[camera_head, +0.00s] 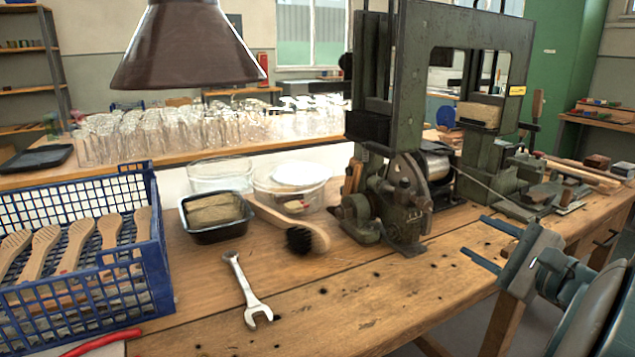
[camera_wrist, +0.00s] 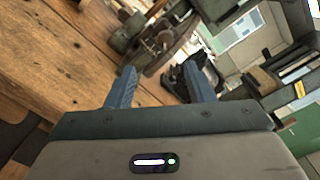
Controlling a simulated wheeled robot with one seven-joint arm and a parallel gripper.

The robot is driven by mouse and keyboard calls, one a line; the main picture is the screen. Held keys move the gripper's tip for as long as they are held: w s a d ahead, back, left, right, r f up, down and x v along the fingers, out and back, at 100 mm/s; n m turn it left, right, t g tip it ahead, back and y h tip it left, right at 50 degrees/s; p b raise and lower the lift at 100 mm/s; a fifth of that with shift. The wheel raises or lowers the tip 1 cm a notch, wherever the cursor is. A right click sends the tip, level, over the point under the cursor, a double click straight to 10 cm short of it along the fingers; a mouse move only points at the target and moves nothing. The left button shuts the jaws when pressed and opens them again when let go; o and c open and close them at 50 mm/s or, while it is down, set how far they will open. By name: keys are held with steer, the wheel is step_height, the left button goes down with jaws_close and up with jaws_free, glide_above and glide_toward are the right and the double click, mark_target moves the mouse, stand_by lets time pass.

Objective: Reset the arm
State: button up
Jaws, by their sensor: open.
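In the wrist view my gripper (camera_wrist: 160,88) also shows two blue-grey fingers spread wide and empty. The green tufting machine (camera_head: 390,205) stands on the bench to the left of and behind my gripper, apart from it. The machine also shows, tilted, in the wrist view (camera_wrist: 158,40).
A blue crate (camera_head: 155,240) of wooden brush bodies stands at the left. A wrench (camera_head: 245,288), a brush (camera_head: 300,238), a black tub (camera_head: 215,236) and clear plastic bowls (camera_head: 262,190) lie mid-bench. A brown lamp shade (camera_head: 190,45) hangs above. The front middle of the bench is clear.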

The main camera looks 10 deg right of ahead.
steer(key=s+a+r+n+g+y+p, duration=0.1)
steer(key=s+a+n+g+p, duration=0.1)
steer(key=a+n+g+p, duration=0.45)
steer(key=s+a+r+n+g+y+p, duration=0.1)
steer(key=s+a+r+n+g+p, duration=0.2)
steer(key=a+p, duration=0.65)
steer(key=s+a+r+n+g+h+p, duration=0.4)
steer(key=s+r+n+h+p, duration=0.2)
steer(key=n+p, duration=0.5)
steer(key=shift+a+r+h, duration=0.3)
steer(key=shift+h, duration=0.9)
